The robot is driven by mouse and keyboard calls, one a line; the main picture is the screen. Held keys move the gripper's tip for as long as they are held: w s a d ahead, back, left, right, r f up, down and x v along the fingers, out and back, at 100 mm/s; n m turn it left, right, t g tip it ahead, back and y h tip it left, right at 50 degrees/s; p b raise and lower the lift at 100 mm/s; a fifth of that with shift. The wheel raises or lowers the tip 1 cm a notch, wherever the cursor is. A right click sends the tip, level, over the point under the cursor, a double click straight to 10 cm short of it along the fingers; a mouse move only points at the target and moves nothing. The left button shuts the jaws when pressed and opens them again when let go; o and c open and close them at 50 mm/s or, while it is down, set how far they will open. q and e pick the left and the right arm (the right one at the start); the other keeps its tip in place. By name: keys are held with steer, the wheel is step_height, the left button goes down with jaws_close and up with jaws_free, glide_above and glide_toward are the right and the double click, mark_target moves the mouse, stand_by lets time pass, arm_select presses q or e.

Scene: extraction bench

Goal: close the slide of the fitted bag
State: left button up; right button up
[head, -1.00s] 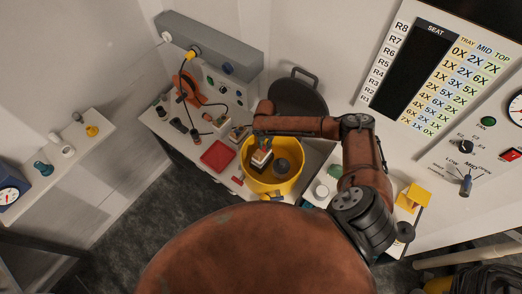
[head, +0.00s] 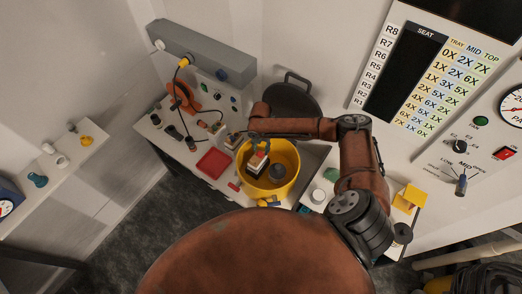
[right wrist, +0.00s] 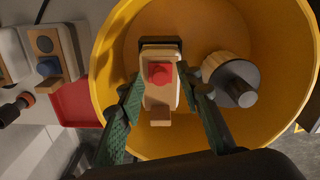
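A cream block with a red square and a dark top (right wrist: 160,98) sits inside the yellow bucket; it also shows in the head view (head: 257,162). I cannot tell whether it is the bag's slide, and no bag can be made out clearly. My right gripper (right wrist: 160,84) reaches down into the bucket, with one green finger on each side of the block. Whether the fingers touch the block or stand just clear is not plain. In the head view my right gripper (head: 259,143) is small and partly hidden by its arm. My left gripper is out of view.
The yellow bucket's (head: 295,178) wall surrounds the gripper, and a dark round knob-like part (right wrist: 234,84) lies close on its right. A red tray (head: 213,163) and several small fittings stand left of the bucket. A dark round lid (head: 291,99) leans behind.

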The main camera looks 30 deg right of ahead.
mark_target(261, 152)
step_height(261, 152, up, 10)
steer(key=shift+r, duration=0.2)
stand_by(0.6)
